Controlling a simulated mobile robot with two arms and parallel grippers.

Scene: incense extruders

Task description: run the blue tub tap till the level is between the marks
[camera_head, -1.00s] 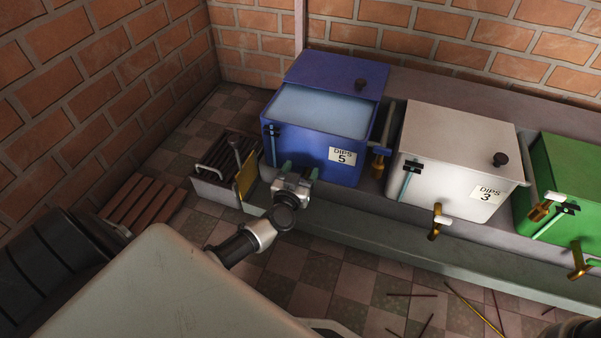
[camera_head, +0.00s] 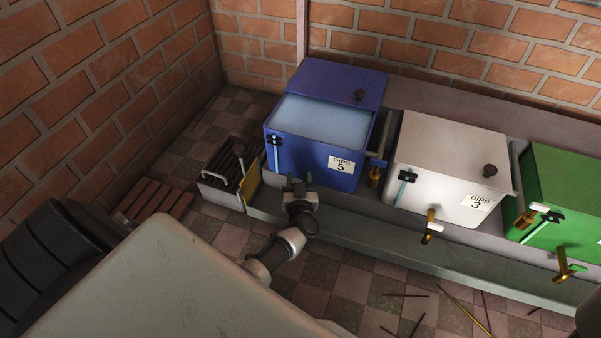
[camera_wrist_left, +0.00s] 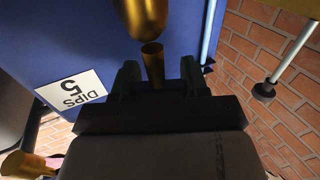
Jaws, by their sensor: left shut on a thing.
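The blue tub (camera_head: 313,155), labelled DIPS 5, stands at the back with its lid (camera_head: 335,80) pushed back. Pale blue liquid (camera_head: 322,118) shows inside, high in the tub. A pale blue sight tube (camera_head: 276,156) with black marks (camera_head: 274,139) runs down its front left; the level against the marks is too small to read. My left gripper (camera_head: 299,184) is at the lower front of the tub. In the left wrist view, its fingers (camera_wrist_left: 161,80) are shut on a narrow brass part of the tub tap (camera_wrist_left: 152,62). My right gripper is not in view.
A white tub (camera_head: 440,165) and a green tub (camera_head: 565,190) stand to the right, each with a brass tap. A grey trough (camera_head: 400,235) runs below the tubs. A slatted box (camera_head: 228,168) stands left of the blue tub. Thin sticks lie on the tiled floor (camera_head: 345,285).

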